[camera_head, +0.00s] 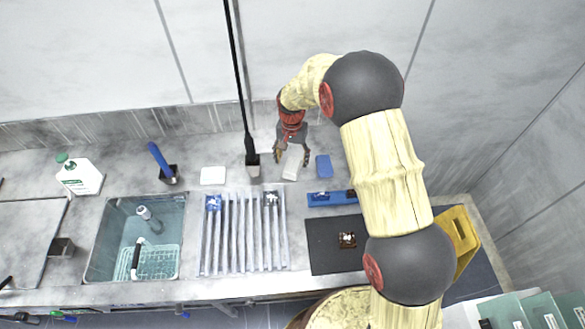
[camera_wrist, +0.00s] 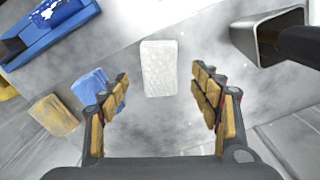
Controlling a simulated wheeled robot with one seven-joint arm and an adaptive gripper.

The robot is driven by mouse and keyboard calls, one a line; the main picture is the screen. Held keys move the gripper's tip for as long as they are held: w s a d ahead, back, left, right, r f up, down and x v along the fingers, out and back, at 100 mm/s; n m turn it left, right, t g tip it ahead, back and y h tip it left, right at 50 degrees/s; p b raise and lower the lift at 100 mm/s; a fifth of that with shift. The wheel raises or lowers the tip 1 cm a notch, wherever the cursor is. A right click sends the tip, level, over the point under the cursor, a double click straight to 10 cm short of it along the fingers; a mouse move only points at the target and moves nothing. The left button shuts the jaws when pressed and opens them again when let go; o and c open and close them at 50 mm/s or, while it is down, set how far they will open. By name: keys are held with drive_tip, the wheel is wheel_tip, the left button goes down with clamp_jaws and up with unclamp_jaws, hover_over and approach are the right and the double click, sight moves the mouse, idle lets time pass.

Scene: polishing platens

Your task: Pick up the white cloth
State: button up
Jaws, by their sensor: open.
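A white, slightly textured rectangular block-like cloth (camera_wrist: 159,68) lies flat on the grey counter, centred ahead of my fingers in the wrist view. It also shows in the head view (camera_head: 291,170), just below my gripper (camera_head: 292,156). My gripper (camera_wrist: 165,85) is open and empty, with one finger to each side of the cloth's line. The fingers appear apart from it; the exact height above it is hard to tell. Another white flat square (camera_head: 213,175) lies further left.
A blue sponge (camera_wrist: 88,86) and a yellow sponge (camera_wrist: 53,115) lie beside the left finger in the wrist view. A dark-handled tool stands in a metal holder (camera_wrist: 262,38) at upper right. A blue tray (camera_head: 331,197), rack (camera_head: 243,230) and sink (camera_head: 110,235) are nearby.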

sight(292, 165)
wheel_tip(292, 165, down, 5)
drive_tip(key=shift+w+d+r+b, duration=0.1)
drive_tip(key=shift+w+r+b, duration=0.1)
drive_tip(key=shift+b, duration=0.1)
drive_tip(key=shift+c, duration=0.9)
drive_tip(key=c, duration=1.1)
drive_tip(key=shift+c, duration=0.4)
drive_tip(key=shift+r, duration=0.15)
